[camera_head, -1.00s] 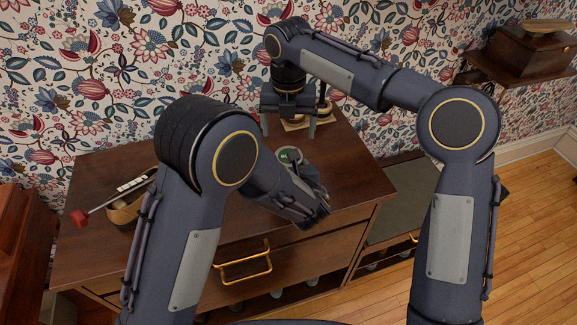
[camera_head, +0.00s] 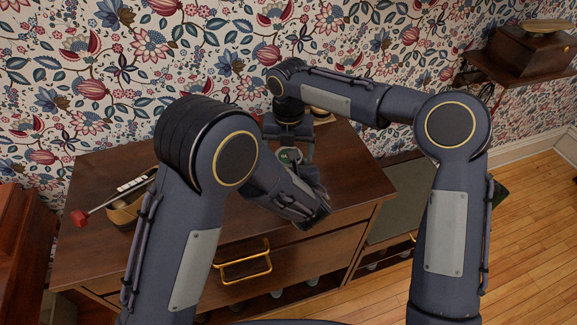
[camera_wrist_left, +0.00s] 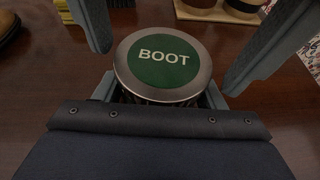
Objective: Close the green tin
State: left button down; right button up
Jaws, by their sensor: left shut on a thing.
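The green tin (camera_head: 289,156) is above the wooden cabinet top. In the left wrist view its round green lid (camera_wrist_left: 163,57), marked BOOT with a silvery rim, sits on a dark ridged body (camera_wrist_left: 145,97). I cannot tell how tightly the lid is on. My left gripper (camera_wrist_left: 160,94) is shut on the tin's body below the lid; in the head view my own arm partly hides it. My right gripper (camera_head: 288,150) points down over the tin. Its two fingers are wide apart on either side of the lid and appear clear of it.
The cabinet (camera_head: 220,215) has a brass drawer handle (camera_head: 243,262) in front. A wooden stand with round pieces (camera_wrist_left: 208,13) is behind the tin. The wallpapered wall (camera_head: 90,90) bounds the back.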

jog(key=c, duration=1)
jog(key=m, duration=0.3)
jog(key=o, duration=1.1)
jog(key=shift+r, duration=2.25)
jog(key=shift+r, duration=0.1)
jog(key=shift+c, duration=0.2)
